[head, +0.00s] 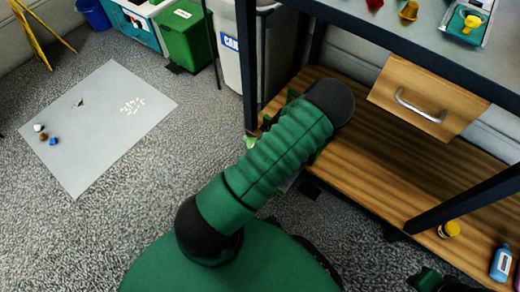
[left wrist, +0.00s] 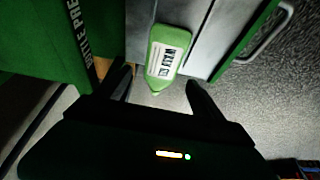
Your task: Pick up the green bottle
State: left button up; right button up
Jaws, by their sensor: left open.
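The green bottle (left wrist: 166,56) shows in the left wrist view, with a white label with dark lettering on its side. Its narrow end points toward my gripper. My left gripper (left wrist: 160,82) is open, with one dark finger to each side of the bottle's near end in the picture. I cannot tell whether the fingertips reach the bottle or stop short of it; no grip on it shows. In the head view my green left arm covers the gripper and most of the place around it. A light green patch (head: 250,139) shows beside the arm; I cannot tell whether it is the bottle.
A wooden lower shelf (head: 375,190) with dark posts holds a yellow item (head: 449,229) and a blue bottle (head: 501,262). A drawer (head: 430,95) hangs above. A grey mat (head: 110,135) with small bits lies left. A green bin (head: 187,38) stands behind.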

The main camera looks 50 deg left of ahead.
pick_arm(q)
jog(key=b+x, duration=0.4)
jog(key=x, duration=0.1)
jog(key=shift+s+a, duration=0.25)
jog(key=shift+a, duration=0.15)
jog(key=shift+r, duration=0.2)
jog(key=shift+c, duration=0.5)
jog(key=c, duration=1)
